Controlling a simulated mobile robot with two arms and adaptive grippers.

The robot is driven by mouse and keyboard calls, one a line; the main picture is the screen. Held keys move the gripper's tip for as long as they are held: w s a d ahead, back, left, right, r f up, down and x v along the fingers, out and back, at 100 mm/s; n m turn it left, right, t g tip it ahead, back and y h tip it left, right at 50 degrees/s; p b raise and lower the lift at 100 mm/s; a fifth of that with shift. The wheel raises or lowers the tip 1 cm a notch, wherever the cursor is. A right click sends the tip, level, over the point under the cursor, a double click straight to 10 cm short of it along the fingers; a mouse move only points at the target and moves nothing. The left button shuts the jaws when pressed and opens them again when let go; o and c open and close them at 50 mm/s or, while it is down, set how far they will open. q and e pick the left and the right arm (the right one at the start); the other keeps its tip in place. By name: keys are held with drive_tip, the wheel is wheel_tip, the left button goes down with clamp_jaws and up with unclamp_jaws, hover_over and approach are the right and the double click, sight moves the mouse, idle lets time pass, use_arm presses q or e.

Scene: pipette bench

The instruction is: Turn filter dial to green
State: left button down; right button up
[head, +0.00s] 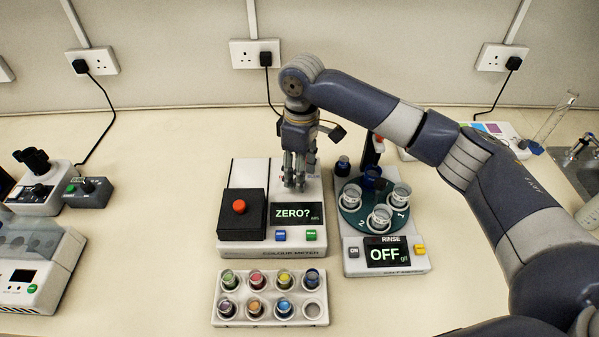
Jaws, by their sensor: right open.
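The colour meter (244,252) stands in the middle of the bench. A blue button and a green button sit below the screen. My right gripper (297,182) points down over the back right part of the meter, just above the screen. It is open and seems empty. The filter dial is not clearly visible; the gripper covers the area behind the screen. I cannot tell whether the fingers touch anything. My left gripper is not in view.
Right of the meter stands a rinse unit (352,268) with a turntable of cups and a screen reading "OFF". In front is a white rack (224,311) of coloured vials. More instruments stand at far left. The bench front right is clear beside my arm.

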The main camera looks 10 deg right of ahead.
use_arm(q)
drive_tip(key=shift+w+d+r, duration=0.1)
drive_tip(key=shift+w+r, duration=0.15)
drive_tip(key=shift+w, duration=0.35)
use_arm(e)
drive_tip(key=shift+s+f, duration=0.1)
drive_tip(key=shift+f, duration=0.85)
drive_tip(key=shift+c, duration=0.4)
clamp_jaws()
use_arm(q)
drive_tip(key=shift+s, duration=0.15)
